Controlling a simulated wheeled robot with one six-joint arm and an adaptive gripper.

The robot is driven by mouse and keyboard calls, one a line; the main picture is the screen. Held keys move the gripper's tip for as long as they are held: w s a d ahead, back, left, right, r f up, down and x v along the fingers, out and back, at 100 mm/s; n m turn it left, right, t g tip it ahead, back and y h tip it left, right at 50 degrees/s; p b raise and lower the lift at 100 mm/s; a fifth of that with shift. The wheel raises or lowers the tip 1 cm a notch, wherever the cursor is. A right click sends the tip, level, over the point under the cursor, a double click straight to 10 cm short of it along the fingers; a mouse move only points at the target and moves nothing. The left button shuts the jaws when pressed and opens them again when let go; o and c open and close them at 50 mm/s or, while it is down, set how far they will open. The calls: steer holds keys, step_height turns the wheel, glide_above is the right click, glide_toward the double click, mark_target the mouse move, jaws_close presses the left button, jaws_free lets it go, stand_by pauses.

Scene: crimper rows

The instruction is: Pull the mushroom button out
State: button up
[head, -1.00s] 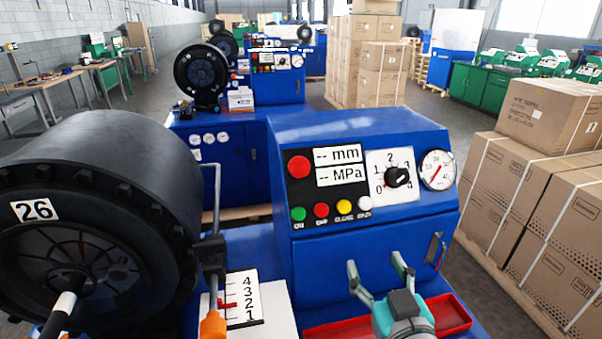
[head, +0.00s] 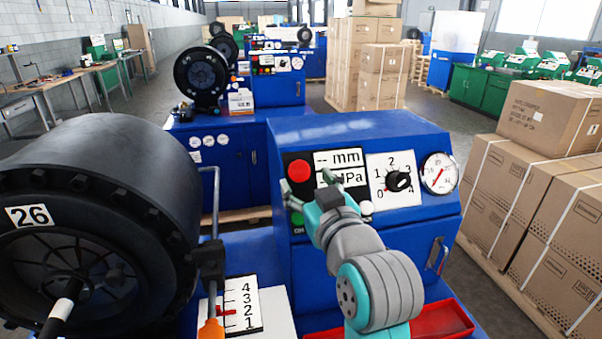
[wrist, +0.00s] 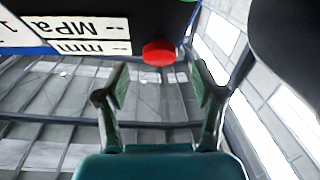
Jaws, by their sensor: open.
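The red mushroom button (head: 299,169) is on the upper left of the blue machine's sloped control panel, left of the display labels. It also shows in the wrist view (wrist: 158,52), just beyond the fingertips and roughly between them. My gripper (head: 308,186) is raised in front of the panel, slightly below the button in the head view. Its two fingers are apart, with nothing between them in the wrist view (wrist: 158,84). I see no contact with the button. My gripper and wrist hide several small buttons below and part of the lower display.
A selector knob (head: 399,182) and a round gauge (head: 439,174) are to the right on the panel. A large black crimper head (head: 110,190) stands at the left. A red tray (head: 450,320) lies below. Stacked cartons (head: 530,200) are at the right.

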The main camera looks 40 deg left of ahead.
mark_target(301, 173)
steer(key=shift+x, duration=2)
